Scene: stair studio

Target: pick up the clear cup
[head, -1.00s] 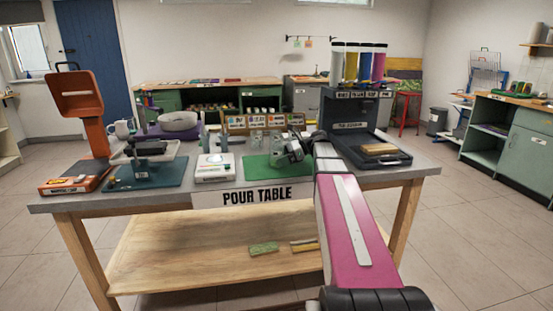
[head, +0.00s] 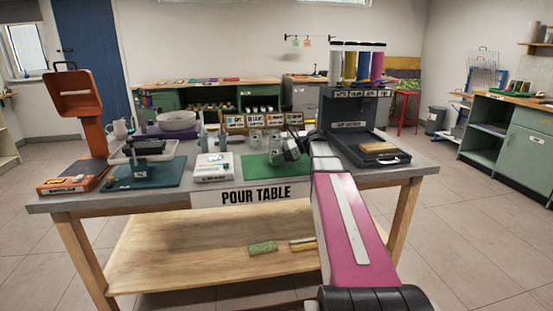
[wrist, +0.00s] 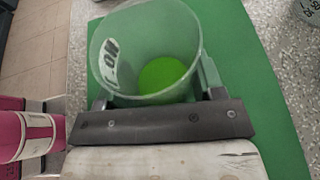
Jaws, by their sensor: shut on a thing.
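The clear cup (wrist: 140,50) fills the upper middle of the wrist view, with dark lettering on a white patch on its side. My gripper (wrist: 158,95) is shut on it, one finger at each side near the base. Bright green shows through the cup's bottom. In the head view my gripper (head: 291,147) is over the back right of the green mat (head: 262,171). The held cup is hard to make out there. I cannot tell whether it touches the mat, which also shows around it in the wrist view (wrist: 262,125).
Another marked cup (wrist: 308,10) is at the wrist view's top right corner. Clear cups (head: 255,138) stand behind the mat. A white scale (head: 213,167) is left of the mat, and a dark dispenser stand (head: 345,124) with a tray is to the right.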

